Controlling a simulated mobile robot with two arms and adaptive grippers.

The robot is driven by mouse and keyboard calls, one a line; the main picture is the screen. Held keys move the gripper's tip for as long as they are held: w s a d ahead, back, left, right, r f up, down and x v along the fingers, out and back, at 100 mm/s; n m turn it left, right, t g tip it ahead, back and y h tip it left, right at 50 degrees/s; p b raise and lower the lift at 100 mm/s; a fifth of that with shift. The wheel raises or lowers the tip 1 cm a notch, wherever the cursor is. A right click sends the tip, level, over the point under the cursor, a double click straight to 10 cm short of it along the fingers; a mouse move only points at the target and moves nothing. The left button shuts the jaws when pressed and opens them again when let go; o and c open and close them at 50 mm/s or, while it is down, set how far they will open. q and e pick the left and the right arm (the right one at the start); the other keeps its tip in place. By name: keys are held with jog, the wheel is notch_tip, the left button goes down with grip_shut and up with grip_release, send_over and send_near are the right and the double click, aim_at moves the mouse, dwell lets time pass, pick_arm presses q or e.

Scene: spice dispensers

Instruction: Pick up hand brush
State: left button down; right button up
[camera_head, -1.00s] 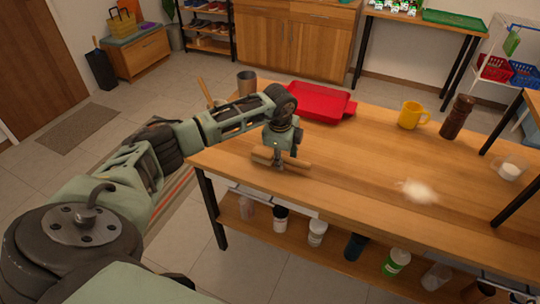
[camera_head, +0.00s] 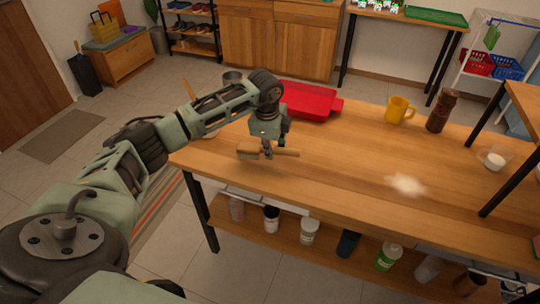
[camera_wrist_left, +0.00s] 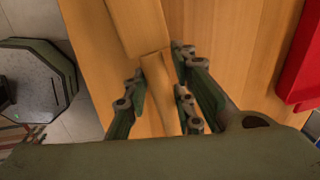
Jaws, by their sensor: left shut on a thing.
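The hand brush (camera_head: 249,151) has a wooden block and a light wooden handle (camera_head: 287,153). It is at the near left part of the wooden table (camera_head: 340,165). My left gripper (camera_head: 267,152) reaches down over it, shut on the handle. In the left wrist view the handle (camera_wrist_left: 157,68) lies between the fingers (camera_wrist_left: 160,88), and the wider block (camera_wrist_left: 122,22) extends toward the top. The bristles are hidden. I cannot tell whether the brush is clear of the tabletop. My right gripper is not in view.
A red tray (camera_head: 310,102) lies behind the gripper. A yellow mug (camera_head: 397,109) and a brown mill (camera_head: 441,111) stand at the back. White powder (camera_head: 406,185) is spilled on the table. Several bottles stand on the shelf below. The middle tabletop is mostly clear.

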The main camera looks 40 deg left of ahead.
pick_arm(q)
jog(key=w+d+r+b, duration=0.2)
jog(key=w+d+r, duration=0.3)
jog(key=d, duration=0.5)
notch_tip(320, 180, up, 3)
jog(key=shift+d+f, duration=0.2)
jog(key=shift+d, duration=0.1)
